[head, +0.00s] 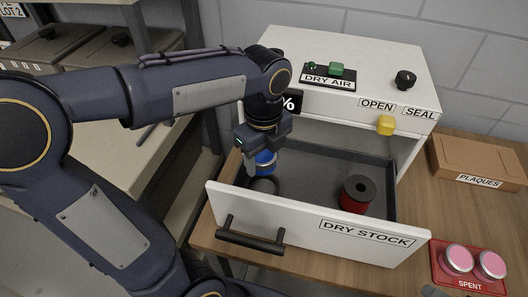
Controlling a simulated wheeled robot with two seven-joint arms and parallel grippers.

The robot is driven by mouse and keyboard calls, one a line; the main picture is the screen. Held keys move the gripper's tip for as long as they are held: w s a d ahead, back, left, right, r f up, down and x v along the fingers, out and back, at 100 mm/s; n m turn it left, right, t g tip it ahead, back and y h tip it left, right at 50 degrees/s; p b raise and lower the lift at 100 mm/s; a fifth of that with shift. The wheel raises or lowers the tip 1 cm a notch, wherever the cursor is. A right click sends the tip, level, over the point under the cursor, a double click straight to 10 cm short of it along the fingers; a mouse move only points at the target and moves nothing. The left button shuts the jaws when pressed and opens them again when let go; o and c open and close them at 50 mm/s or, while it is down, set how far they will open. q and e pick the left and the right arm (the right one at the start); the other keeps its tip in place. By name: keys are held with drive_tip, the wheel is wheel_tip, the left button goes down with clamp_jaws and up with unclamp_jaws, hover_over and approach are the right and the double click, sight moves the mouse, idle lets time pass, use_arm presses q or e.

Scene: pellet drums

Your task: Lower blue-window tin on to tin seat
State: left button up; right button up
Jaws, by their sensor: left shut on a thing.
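My left gripper (262,150) points down over the left part of the open drawer, shut on the blue-window tin (265,162). The tin shows a blue band and a pale edge and looks upright; the gripper hides part of it. Just below it, a dark round tin seat (265,186) shows on the drawer floor. I cannot tell whether the tin touches the seat.
The drawer (310,228), marked DRY STOCK, also holds a red spool-like tin with a dark top (357,193). A white cabinet (350,60) with a yellow knob (385,125) stands behind. A PLAQUES box (480,160) and a red SPENT tray (468,284) stand right.

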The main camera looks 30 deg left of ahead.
use_arm(q)
wheel_tip(320, 180, down, 6)
drive_tip(key=b, duration=0.4)
drive_tip(key=shift+f+b, duration=0.35)
drive_tip(key=shift+f, duration=0.15)
drive_tip(key=shift+f, duration=0.15)
idle(1.1)
drive_tip(key=shift+f, duration=0.15)
idle(0.3)
drive_tip(key=shift+f, duration=0.4)
drive_tip(key=o, duration=1.1)
